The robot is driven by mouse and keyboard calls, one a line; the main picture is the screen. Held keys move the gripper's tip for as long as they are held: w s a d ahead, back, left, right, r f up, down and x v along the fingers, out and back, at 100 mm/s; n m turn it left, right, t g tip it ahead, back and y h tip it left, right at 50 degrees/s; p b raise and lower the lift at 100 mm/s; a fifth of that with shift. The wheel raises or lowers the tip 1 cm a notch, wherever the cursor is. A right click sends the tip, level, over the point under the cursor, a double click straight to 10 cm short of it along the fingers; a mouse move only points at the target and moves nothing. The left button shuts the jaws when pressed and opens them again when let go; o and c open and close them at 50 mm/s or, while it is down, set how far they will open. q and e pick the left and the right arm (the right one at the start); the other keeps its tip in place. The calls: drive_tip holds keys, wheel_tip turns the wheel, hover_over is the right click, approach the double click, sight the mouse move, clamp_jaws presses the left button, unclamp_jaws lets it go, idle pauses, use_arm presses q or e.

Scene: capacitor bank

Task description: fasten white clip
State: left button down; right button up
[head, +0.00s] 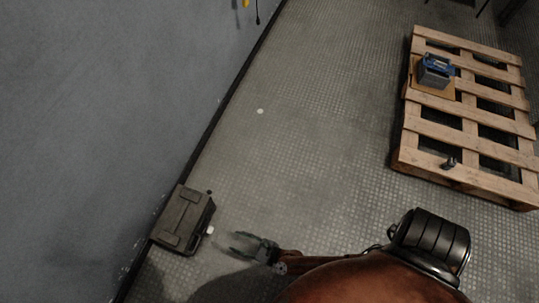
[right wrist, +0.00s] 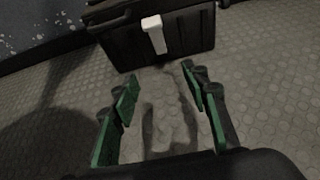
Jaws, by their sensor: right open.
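The white clip (right wrist: 155,37) sits on the near side of a dark case in the right wrist view, with its lower end hanging free of the wall as far as I can tell. In the head view the clip (head: 210,230) is a small white spot on the right side of the dark green case (head: 182,219). The case also fills the top of the right wrist view (right wrist: 185,34). My right gripper (head: 236,243) is open and empty, just right of the case and apart from the clip. Its green-padded fingers (right wrist: 160,90) point towards the case. My left gripper is not visible.
The case stands on the floor close to the grey wall (head: 95,100). A wooden pallet (head: 470,125) with a blue-topped box (head: 434,72) lies at the right. The textured floor (head: 310,130) between them is mostly clear.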

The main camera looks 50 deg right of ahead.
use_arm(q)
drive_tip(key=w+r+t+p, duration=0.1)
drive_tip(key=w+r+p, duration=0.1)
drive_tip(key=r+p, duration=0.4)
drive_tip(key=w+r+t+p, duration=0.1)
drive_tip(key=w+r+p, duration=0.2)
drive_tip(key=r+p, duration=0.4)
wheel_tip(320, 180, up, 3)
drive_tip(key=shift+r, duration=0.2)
use_arm(e)
drive_tip(key=s+d+r+n+g+h, duration=0.1)
drive_tip(key=s+d+r+n+g, duration=0.1)
drive_tip(key=s+d+n, duration=0.9)
drive_tip(key=s+n+g, duration=0.1)
drive_tip(key=s+n, duration=0.2)
drive_tip(key=shift+n+g, duration=0.3)
drive_tip(key=shift+g, duration=0.1)
drive_tip(key=shift+c, duration=0.3)
